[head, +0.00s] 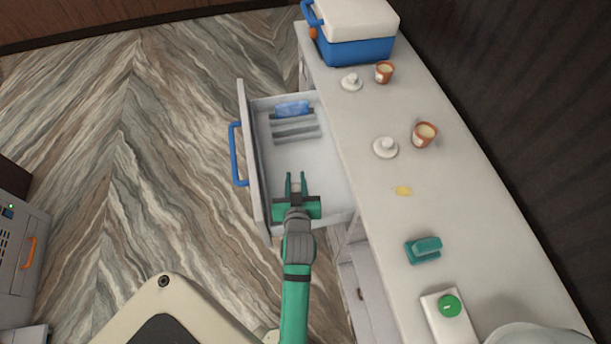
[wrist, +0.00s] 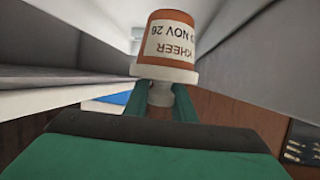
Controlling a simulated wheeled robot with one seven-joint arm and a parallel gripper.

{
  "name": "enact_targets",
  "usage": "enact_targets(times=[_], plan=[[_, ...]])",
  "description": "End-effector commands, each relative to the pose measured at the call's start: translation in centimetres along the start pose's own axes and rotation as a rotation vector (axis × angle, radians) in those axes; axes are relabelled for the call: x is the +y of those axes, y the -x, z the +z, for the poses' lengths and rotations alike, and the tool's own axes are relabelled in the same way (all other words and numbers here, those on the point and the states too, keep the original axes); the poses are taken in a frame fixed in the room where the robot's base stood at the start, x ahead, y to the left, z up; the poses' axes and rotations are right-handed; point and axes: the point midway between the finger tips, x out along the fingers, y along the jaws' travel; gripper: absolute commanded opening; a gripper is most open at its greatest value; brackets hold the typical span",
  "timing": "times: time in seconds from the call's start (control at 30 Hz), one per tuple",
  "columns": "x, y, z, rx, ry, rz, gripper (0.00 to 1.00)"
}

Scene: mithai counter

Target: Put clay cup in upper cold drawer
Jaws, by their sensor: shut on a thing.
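The clay cup (wrist: 169,45) shows in the wrist view as an orange-brown cup with a pale label, the lettering upside down. My gripper (head: 296,183) is shut on a pale grey knob-like part at the cup's rim end, seemingly its lid. It also shows in the wrist view (wrist: 172,100). In the head view my gripper is over the near end of the open cold drawer (head: 325,175), and the held cup cannot be made out there. The drawer is pulled out to the left, with a blue handle (head: 236,155) on its front.
A blue pack (head: 292,108) and grey slats lie at the drawer's far end; its middle is clear. On the counter (head: 400,215) stand two open clay cups (head: 384,73) (head: 424,135), two white lids (head: 351,82) (head: 385,148), a cooler (head: 355,50) and a teal object (head: 423,250).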

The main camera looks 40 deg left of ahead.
Motion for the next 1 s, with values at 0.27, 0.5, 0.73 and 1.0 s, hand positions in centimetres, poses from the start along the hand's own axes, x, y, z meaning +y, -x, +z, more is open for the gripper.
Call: enact_targets(times=[0.27,0.5,0.73,1.0], plan=[[1.9,-5.8,1.8,-0.001,-0.002,0.002,0.0],[2.5,-8.5,3.5,0.001,-0.001,0.001,0.0],[2.7,-9.9,5.2,-0.002,-0.002,0.0,0.0],[2.7,-10.6,6.9,0.002,-0.001,0.001,0.0]])
